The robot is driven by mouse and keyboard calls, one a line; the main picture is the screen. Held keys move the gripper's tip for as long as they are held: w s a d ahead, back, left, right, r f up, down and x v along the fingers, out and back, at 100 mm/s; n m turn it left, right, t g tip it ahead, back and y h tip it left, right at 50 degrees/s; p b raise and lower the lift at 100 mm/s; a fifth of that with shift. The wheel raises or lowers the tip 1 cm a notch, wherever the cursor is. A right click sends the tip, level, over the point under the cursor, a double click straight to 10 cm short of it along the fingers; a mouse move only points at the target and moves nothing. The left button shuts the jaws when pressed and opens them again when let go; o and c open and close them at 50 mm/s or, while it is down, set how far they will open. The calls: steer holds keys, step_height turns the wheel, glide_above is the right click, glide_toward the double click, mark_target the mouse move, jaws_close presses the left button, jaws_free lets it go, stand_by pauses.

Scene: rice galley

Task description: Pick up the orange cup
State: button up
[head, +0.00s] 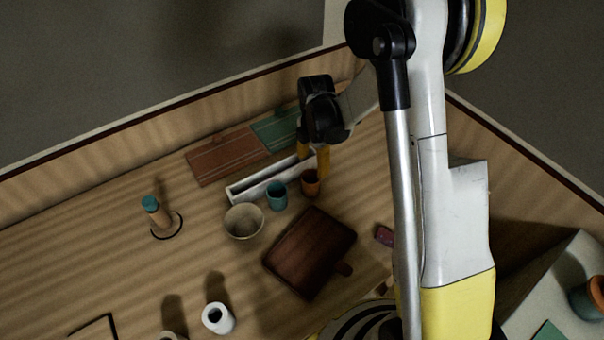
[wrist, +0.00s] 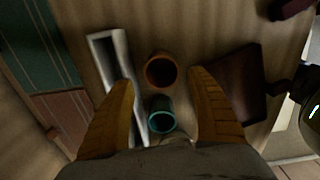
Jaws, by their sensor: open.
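The orange cup (head: 311,183) stands upright on the wooden counter in the head view, right of a teal cup (head: 277,195). My gripper (head: 314,160) is just above and behind the orange cup, pointing down. In the wrist view my gripper (wrist: 164,95) is open, its two orange fingers spread wide. The orange cup (wrist: 161,71) shows beyond and between the fingertips, with its open mouth toward the camera. The teal cup (wrist: 161,115) lies between the fingers, nearer the palm in the picture. No finger visibly touches either cup.
A long white tray (head: 241,193) runs close behind the cups. A beige bowl (head: 244,222) stands left of the teal cup, and a dark brown board (head: 308,252) lies in front. A bottle with a teal cap (head: 155,211) stands further left.

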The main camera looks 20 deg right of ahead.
mark_target(312, 176)
step_height(312, 176, down, 5)
steer(key=shift+s+f+b, duration=0.1)
steer(key=shift+f+b, duration=0.05)
steer(key=shift+b, duration=0.75)
steer(key=f+b, duration=0.1)
steer(key=f, duration=0.1)
steer(key=f+b, duration=0.1)
steer(key=f, duration=0.2)
steer(key=shift+s+a+f+b, duration=0.1)
steer(key=shift+a+b, duration=0.1)
steer(key=shift+b, duration=0.1)
steer(key=shift+c, duration=0.5)
steer(key=c, duration=1.1)
